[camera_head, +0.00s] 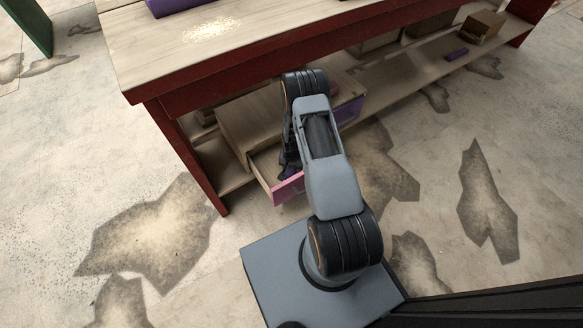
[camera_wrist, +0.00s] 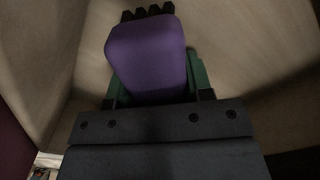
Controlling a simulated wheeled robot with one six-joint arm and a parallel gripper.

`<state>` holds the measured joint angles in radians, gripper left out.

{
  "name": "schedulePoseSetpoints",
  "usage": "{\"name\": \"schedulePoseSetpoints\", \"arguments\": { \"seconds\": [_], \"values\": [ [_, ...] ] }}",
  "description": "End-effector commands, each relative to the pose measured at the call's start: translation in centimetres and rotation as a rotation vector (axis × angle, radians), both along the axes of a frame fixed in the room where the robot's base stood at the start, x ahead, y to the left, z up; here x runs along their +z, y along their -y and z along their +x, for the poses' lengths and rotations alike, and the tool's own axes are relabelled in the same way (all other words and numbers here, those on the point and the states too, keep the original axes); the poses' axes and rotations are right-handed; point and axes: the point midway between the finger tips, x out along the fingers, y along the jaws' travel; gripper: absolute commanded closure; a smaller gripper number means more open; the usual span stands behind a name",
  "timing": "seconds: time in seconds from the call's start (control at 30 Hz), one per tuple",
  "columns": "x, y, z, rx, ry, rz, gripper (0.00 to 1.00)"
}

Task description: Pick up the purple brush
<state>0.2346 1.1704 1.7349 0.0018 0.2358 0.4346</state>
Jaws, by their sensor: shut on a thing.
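The purple brush (camera_wrist: 150,52) is in the middle of the wrist view, with dark bristles or teeth at its far end. My gripper (camera_wrist: 158,90) is shut on it, with a green finger on each side of the purple body. In the head view a small bit of purple shows at the end of my arm, above an open drawer (camera_head: 262,170) with a pink front (camera_head: 288,188). My arm hides most of the brush and gripper there. In the wrist view pale wooden walls surround the brush; I cannot tell whether it touches the drawer's bottom.
The drawer belongs to a wooden unit (camera_head: 240,122) on the lower shelf of a red-framed table (camera_head: 200,90). A cardboard box (camera_head: 482,27) and a small purple item (camera_head: 456,54) lie farther right on the shelf. The floor in front is clear.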

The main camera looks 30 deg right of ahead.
Motion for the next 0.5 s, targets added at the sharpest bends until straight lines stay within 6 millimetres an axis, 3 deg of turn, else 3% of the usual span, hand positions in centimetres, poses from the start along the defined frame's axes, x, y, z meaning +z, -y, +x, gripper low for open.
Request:
{"name": "schedulePoseSetpoints", "arguments": {
  "seconds": [0.17,0.37,0.5],
  "values": [
    [0.0,0.0,0.0,0.0,0.0,0.0,0.84],
    [0.3,0.0,0.0,0.0,0.001,-0.001,0.84],
    [2.0,0.0,0.1,0.0,0.002,0.0,0.84]
  ]
}}
